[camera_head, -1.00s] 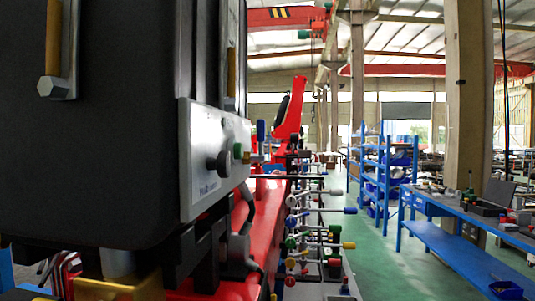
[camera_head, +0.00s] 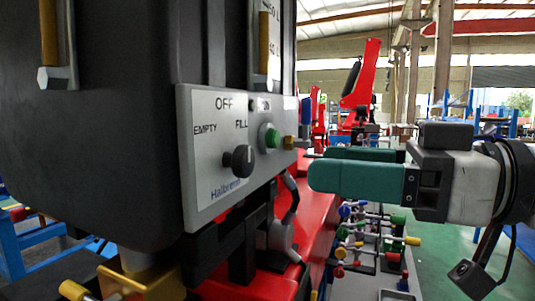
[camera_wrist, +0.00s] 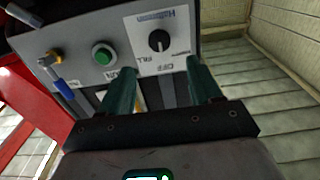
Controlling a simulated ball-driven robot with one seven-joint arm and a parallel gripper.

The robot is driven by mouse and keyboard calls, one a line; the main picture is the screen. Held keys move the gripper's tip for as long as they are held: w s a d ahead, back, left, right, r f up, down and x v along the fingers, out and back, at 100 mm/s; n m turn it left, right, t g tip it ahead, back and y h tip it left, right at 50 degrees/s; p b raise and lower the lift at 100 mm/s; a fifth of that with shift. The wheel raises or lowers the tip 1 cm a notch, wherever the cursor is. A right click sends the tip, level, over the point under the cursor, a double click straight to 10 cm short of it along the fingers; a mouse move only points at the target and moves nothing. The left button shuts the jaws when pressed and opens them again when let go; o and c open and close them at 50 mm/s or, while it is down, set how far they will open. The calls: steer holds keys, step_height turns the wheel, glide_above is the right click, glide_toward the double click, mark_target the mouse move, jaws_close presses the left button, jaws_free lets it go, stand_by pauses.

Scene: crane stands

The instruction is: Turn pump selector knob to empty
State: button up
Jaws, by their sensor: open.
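The black pump selector knob (camera_head: 240,158) sits on a light grey panel (camera_head: 213,170) on the side of the dark tank. Labels EMPTY, OFF and FILL stand around it. Its exact pointer direction is too small to tell. The knob also shows in the wrist view (camera_wrist: 159,40), beyond the fingertips and roughly centred between them, with the labels upside down. My gripper (camera_head: 320,163) has teal fingers pointing left at the panel, right of the knob and apart from it. In the wrist view the fingers (camera_wrist: 161,67) are spread with nothing between them.
A green button (camera_head: 269,138) and a brass fitting with a blue lever (camera_head: 305,112) are on the panel's right, near my fingers. A red beam (camera_head: 318,215) and several coloured levers (camera_head: 380,235) lie below. Green floor is open at the right.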

mark_target(247, 161)
steer(key=p+x, duration=0.2)
steer(key=x, duration=0.7)
steer(key=shift+w+a+f, duration=0.1)
steer(key=shift+a, duration=0.15)
steer(key=shift+c, duration=0.4)
steer(key=c, duration=0.9)
steer(key=shift+c, duration=0.2)
steer(key=shift+n+b, duration=0.3)
steer(key=n+b, duration=0.3)
steer(key=shift+f, duration=0.2)
steer(key=n+b, duration=0.3)
steer(key=n, duration=0.2)
steer(key=shift+r+b, duration=0.1)
steer(key=shift+b, duration=0.3)
steer(key=shift+n, duration=0.3)
